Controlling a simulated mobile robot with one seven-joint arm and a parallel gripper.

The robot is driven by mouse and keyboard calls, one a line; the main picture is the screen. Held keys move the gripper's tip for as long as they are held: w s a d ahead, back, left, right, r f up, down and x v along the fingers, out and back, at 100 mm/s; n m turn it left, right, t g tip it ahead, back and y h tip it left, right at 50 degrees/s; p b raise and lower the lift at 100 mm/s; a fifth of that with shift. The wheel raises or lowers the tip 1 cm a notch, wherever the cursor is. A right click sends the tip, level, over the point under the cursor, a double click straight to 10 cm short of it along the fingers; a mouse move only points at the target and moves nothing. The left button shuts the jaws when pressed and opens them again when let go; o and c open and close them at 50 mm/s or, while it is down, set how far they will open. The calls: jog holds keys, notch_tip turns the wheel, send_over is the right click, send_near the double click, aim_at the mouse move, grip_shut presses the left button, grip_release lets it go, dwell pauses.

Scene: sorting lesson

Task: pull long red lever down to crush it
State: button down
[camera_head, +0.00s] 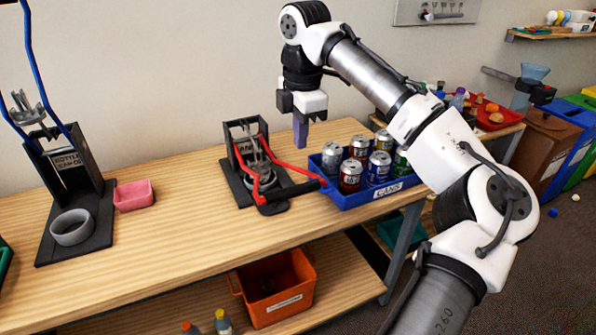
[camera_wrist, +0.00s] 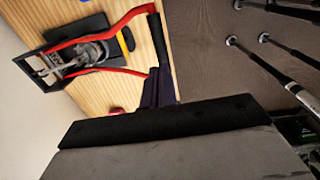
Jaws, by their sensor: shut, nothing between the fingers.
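The can crusher (camera_head: 258,165) stands on the wooden bench, with a dark upright frame on a dark base. Its long red lever (camera_head: 287,167) lies low, reaching forward, with a black handle (camera_head: 287,192) across its end. A silver can (camera_head: 262,180) appears to sit under the crusher's mechanism. My gripper (camera_head: 300,145) is shut and empty, pointing down above the bench, right of the crusher's frame and behind the lever. The wrist view shows the crusher (camera_wrist: 78,58), its red lever (camera_wrist: 120,24) and black handle (camera_wrist: 158,42), with my dark fingertips (camera_wrist: 160,85) appearing near the handle's end.
A blue crate (camera_head: 375,200) of several cans stands right of the crusher, close to my gripper. A bottle press (camera_head: 70,170) and a pink tray (camera_head: 134,195) stand left. An orange bin (camera_head: 275,288) sits on the lower shelf.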

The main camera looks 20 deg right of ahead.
aim_at(298, 187)
jog(key=f, duration=0.3)
jog(key=f+p, duration=0.1)
jog(key=f, duration=0.3)
jog(key=f+p, duration=0.1)
jog(key=f, duration=0.3)
jog(key=shift+w, duration=0.4)
jog(key=shift+t, duration=0.8)
jog(key=f+b, duration=0.2)
jog(key=s+f+b, duration=0.1)
jog(key=f+b, duration=0.1)
jog(key=f, duration=0.1)
jog(key=shift+s+a, duration=0.1)
jog(key=shift+s, duration=0.05)
